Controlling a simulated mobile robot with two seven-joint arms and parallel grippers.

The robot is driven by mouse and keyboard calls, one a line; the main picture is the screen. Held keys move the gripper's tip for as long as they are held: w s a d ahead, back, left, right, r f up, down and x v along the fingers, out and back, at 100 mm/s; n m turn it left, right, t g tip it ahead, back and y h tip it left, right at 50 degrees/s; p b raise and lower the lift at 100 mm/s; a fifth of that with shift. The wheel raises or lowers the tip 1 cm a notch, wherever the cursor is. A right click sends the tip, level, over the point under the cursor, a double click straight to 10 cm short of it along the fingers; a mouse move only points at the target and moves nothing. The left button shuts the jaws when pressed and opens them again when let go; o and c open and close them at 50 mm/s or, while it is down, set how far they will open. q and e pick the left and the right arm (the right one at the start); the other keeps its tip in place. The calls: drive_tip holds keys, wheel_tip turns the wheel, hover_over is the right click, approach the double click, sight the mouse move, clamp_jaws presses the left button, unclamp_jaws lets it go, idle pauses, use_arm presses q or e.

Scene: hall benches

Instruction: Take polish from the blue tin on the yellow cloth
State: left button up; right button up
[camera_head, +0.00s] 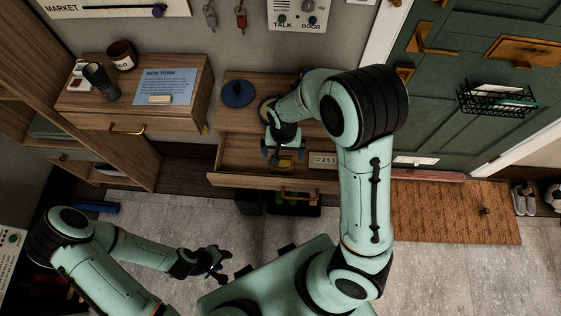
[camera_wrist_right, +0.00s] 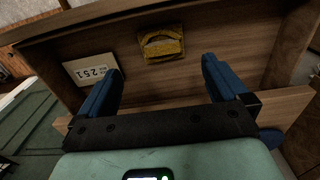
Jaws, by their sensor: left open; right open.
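The yellow cloth (camera_head: 285,165) lies folded in the open drawer (camera_head: 235,155) of the middle bench. In the right wrist view the cloth (camera_wrist_right: 161,45) lies ahead of the fingers, near the drawer's middle. My right gripper (camera_head: 284,154) is open and empty above the drawer, close to the cloth; it also shows in the wrist view (camera_wrist_right: 161,68). A round blue thing (camera_head: 237,93), perhaps the tin or its lid, lies on the bench top. Beside it a round tan-rimmed thing (camera_head: 266,108) is partly hidden by my right arm. My left gripper (camera_head: 218,268) is open and empty, low over the floor.
A white 251 plate (camera_head: 325,159) lies in the drawer, right of the cloth. A doormat (camera_head: 450,213) lies at right by the green door.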

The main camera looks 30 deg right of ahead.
sight(282, 161)
drive_tip(key=f, duration=0.9)
drive_tip(key=shift+w+f+b, duration=0.25)
drive_tip(key=shift+w+b, duration=0.1)
drive_tip(key=c, duration=0.9)
